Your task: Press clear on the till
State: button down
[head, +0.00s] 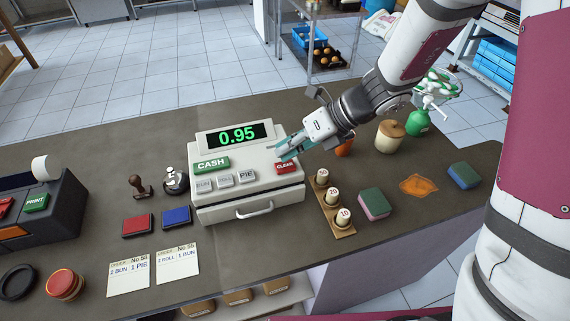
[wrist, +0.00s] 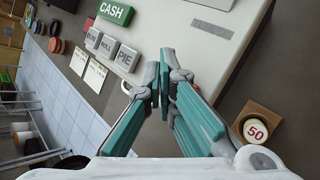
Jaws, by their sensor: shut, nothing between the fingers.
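The till (head: 245,185) stands on the counter, a pale box with a green display (head: 234,136) reading 0.95. Its red CLEAR key (head: 285,168) is at the right of the key panel. The green CASH key (head: 211,164) and grey BUN, ROLL and PIE keys (head: 247,175) are to its left. My gripper (head: 280,153) is shut and empty, its teal fingers just behind and above the CLEAR key.
A wooden rack with numbered weights (head: 335,206) stands right of the till, beside a pink-and-green sponge (head: 374,204). A lidded jar (head: 389,136) and green bottle (head: 417,123) stand behind. Left are a stamp (head: 138,187), ink pads, order slips and a printer (head: 45,215).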

aim_at(287, 163)
jog(key=shift+f, duration=0.15)
jog(key=shift+f, duration=0.3)
jog(key=shift+f+b, duration=0.3)
jog(key=shift+f, duration=0.15)
dwell(0.8)
jog(key=shift+r, duration=0.15)
jog(key=shift+r+p, duration=0.75)
notch_tip(287, 163, up, 3)
jog(key=shift+s+f+p, duration=0.1)
jog(key=shift+p, duration=0.95)
jog(key=shift+r+p, duration=0.6)
jog(key=shift+r, duration=0.5)
